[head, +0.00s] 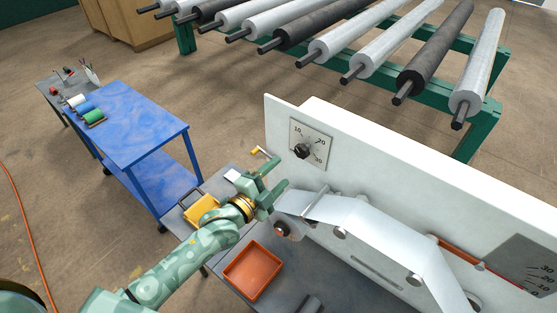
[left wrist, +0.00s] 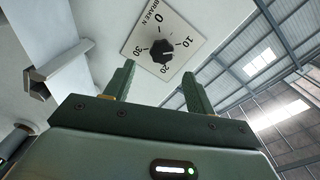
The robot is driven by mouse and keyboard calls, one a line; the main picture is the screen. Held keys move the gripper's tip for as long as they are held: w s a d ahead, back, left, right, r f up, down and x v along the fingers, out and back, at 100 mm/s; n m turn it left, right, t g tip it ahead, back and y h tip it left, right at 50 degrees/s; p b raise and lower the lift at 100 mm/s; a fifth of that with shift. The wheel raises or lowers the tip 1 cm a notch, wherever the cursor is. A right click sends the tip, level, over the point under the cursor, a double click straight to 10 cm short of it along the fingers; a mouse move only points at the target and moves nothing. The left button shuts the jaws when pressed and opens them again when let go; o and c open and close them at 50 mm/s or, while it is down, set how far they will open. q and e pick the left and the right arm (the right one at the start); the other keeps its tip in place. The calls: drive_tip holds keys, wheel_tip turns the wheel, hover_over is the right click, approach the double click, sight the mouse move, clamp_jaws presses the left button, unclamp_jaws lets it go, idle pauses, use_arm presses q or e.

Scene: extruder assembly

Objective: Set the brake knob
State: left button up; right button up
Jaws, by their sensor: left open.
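The brake knob (head: 302,151) is a black lobed knob on a pale dial plate (head: 322,148) marked with numbers, fixed to the white machine panel. In the left wrist view the knob (left wrist: 163,50) shows beyond the fingertips, with the marks 0, 10, 20 and 30 on its plate (left wrist: 183,22). I cannot tell which mark it points to. My left gripper (head: 279,174) is open and empty, in front of the panel and below the knob in the head view. Its two fingers (left wrist: 158,70) point toward the dial, apart from the knob. My right gripper is not in view.
A white bent sheet path (head: 365,222) runs along the panel to the right of my gripper. An orange tray (head: 254,270) and a yellow container (head: 201,208) sit on the grey table below. A blue cart (head: 135,122) stands left; rollers on a green rack (head: 480,127) stand behind.

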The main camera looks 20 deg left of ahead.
sight(300, 153)
use_arm(q)
drive_tip(key=shift+m, duration=0.8)
drive_tip(key=b+x, duration=0.4)
drive_tip(key=x, duration=0.3)
drive_tip(key=shift+w+d+r+b, duration=0.1)
drive_tip(key=shift+w+d+b, duration=0.2)
drive_tip(key=shift+b, duration=0.1)
drive_tip(key=shift+w+r+p, duration=0.1)
drive_tip(key=shift+r+p, duration=0.1)
drive_tip(key=shift+p, duration=0.15)
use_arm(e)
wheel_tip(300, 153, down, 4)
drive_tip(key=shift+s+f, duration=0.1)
use_arm(q)
drive_tip(key=c, duration=0.7)
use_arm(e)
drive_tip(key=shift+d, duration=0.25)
